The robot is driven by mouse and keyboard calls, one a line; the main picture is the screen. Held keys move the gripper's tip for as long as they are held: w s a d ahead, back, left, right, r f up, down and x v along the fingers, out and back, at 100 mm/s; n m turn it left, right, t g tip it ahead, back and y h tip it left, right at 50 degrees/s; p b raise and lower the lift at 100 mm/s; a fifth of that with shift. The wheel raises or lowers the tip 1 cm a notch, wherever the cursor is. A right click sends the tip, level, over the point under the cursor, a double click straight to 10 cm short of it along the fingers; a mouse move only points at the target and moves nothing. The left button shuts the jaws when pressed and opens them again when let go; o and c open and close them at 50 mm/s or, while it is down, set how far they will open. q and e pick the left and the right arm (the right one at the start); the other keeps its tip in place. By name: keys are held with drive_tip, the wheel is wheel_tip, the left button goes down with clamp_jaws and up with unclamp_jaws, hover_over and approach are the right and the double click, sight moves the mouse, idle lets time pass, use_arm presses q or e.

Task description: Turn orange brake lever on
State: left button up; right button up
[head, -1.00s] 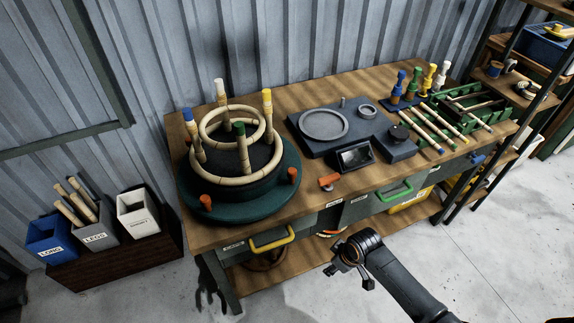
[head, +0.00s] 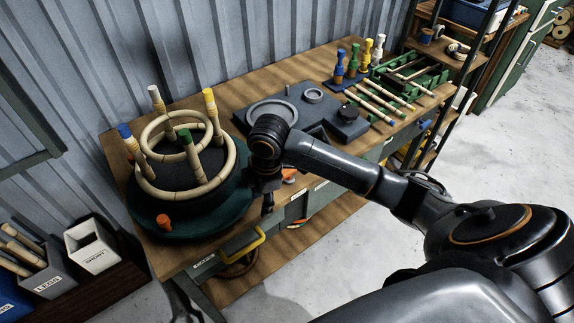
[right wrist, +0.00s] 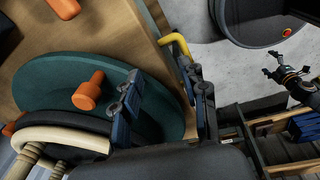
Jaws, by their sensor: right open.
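The orange brake lever (head: 289,176) sits near the front edge of the workbench, right of the green turntable, partly hidden behind my right arm. An orange piece at the top edge of the right wrist view (right wrist: 65,8) looks like the same lever, on bare wood. My right gripper (head: 268,202) points down beside the turntable's right edge, just left of the lever. In the wrist view its fingers (right wrist: 165,98) are apart with nothing between them. A small dark gripper at the right of that view (right wrist: 288,75) appears to be my left one; its jaw state is unclear.
The turntable (head: 190,228) carries a rattan ring frame (head: 184,190) and orange pegs (head: 163,221); one peg (right wrist: 88,90) is close to my right fingers. A yellow drawer handle (head: 245,245) juts out below. A dark device (head: 349,122) and rattan sticks (head: 370,105) lie farther right.

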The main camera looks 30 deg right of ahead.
drive_tip(key=w+d+r+n+h, duration=0.1)
drive_tip(key=w+d+r, duration=0.3)
drive_tip(key=d+r, duration=0.15)
drive_tip(key=n+g, duration=0.1)
approach(289, 169)
wheel_tip(289, 169, down, 9)
drive_tip(key=shift+a+r+p, duration=0.1)
drive_tip(key=shift+r+p, duration=0.05)
drive_tip(key=shift+p, duration=0.5)
drive_tip(key=shift+c, duration=0.3)
clamp_jaws()
